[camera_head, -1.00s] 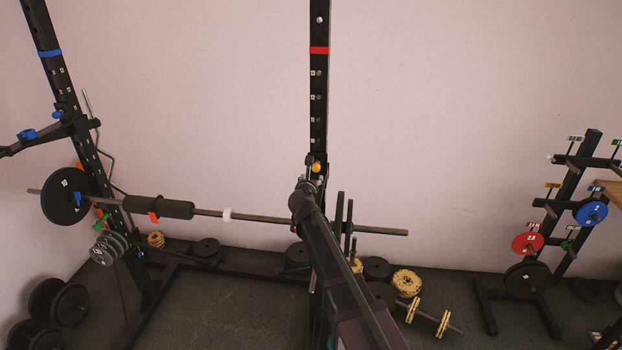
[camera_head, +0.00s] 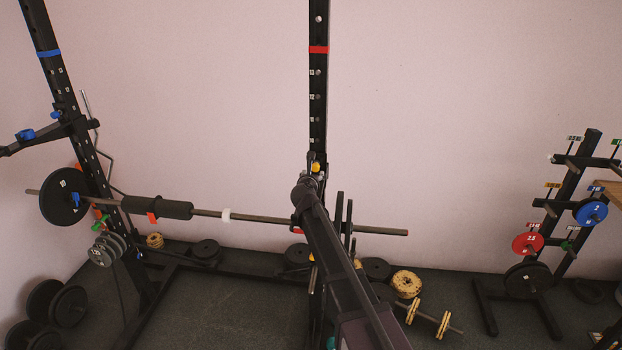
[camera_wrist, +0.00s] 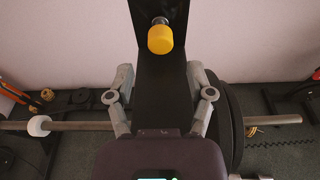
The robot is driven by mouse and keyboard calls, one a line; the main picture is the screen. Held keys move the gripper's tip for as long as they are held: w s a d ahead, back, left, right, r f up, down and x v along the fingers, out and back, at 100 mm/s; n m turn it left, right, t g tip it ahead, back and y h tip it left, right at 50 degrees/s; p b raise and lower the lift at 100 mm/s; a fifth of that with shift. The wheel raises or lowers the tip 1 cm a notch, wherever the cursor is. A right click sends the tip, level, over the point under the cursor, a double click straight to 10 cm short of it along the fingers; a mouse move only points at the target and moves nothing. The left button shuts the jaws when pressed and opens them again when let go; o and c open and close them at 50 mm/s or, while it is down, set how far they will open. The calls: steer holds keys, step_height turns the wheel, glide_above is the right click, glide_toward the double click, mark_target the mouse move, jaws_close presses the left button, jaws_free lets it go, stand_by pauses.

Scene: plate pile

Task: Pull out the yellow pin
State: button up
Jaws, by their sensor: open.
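The yellow pin (camera_wrist: 160,39) has a round knob on a short metal stem and sits in the black upright post (camera_wrist: 158,95). In the head view the yellow pin (camera_head: 315,167) shows just above the end of my arm. My gripper (camera_wrist: 160,75) is open and empty. In the wrist view its two grey fingers stand apart, left and right of the post, below the knob and not touching it. In the head view my gripper (camera_head: 312,160) is small and partly hidden by my arm, with the knob near its tip.
A barbell (camera_head: 265,218) runs across the rack behind my arm, with a black plate (camera_head: 63,196) at its left. Loose plates (camera_head: 406,283) and a dumbbell (camera_head: 432,319) lie on the floor. A plate stand (camera_head: 560,215) is at right.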

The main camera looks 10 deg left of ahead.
mark_target(315, 168)
steer(key=shift+w+d+f+b, duration=0.1)
steer(key=shift+w+f+b, duration=0.15)
steer(key=shift+w, duration=0.9)
steer(key=shift+w+f+b, duration=0.15)
steer(key=shift+w+f, duration=0.05)
steer(key=shift+w, duration=0.9)
steer(key=shift+w+d+f+b, duration=0.1)
steer(key=shift+w+f+b, duration=0.15)
steer(key=shift+w, duration=0.9)
jaws_close()
